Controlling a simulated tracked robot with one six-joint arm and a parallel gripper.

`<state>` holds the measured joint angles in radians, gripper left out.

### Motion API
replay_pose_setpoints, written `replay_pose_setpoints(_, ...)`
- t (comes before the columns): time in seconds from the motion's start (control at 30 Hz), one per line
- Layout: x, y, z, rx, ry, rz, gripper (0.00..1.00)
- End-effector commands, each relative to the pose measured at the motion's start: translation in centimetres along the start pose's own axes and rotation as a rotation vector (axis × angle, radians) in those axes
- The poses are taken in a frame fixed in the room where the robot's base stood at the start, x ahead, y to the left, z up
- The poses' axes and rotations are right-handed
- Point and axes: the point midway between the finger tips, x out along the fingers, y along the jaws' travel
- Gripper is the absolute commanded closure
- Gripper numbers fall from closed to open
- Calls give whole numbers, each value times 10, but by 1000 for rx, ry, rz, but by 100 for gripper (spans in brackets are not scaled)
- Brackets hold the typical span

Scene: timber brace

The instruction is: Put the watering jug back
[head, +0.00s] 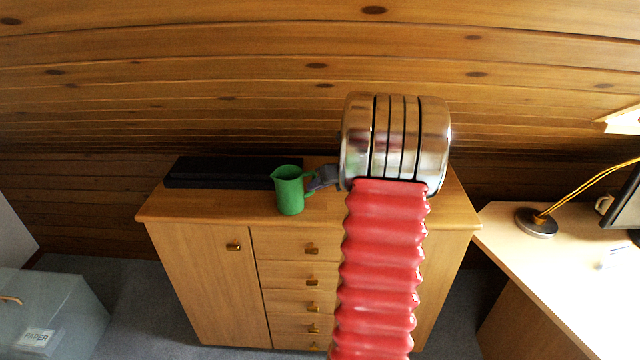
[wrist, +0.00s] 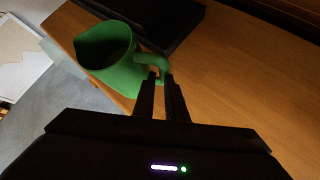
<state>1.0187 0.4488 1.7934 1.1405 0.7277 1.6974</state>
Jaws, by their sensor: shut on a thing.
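The green watering jug (head: 289,192) is upright at the front edge of the wooden cabinet's top (head: 235,209) in the head view. Whether it rests on the top or hangs just above it, I cannot tell. My gripper (head: 318,181) comes from the right and is shut on the jug's handle. In the wrist view the jug (wrist: 112,58) shows its open mouth at the upper left, and the fingertips of my gripper (wrist: 160,78) close on its handle. My arm hides part of the cabinet's right side.
A flat black case (head: 218,172) lies at the back left of the cabinet top, behind the jug. A desk (head: 540,270) with a lamp (head: 537,222) stands at the right. A grey paper bin (head: 50,305) stands on the floor at the left. A plank wall rises behind.

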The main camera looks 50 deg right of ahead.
Motion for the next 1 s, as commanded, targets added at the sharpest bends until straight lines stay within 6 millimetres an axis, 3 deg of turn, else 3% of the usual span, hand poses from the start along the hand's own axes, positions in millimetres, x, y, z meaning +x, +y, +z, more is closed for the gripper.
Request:
replay_pose_setpoints(0.1, 1, 0, 0, 0, -1, 0, 100)
replay_pose_setpoints(0.13, 1, -1, -1, 0, 0, 0, 87)
replay_pose_setpoints(0.4, 1, 0, -1, 0, 0, 0, 70)
replay_pose_setpoints(0.77, -4, 0, 0, 0, 0, 0, 70)
replay_pose_setpoints(1.0, -34, 0, 1, -1, -2, -2, 70)
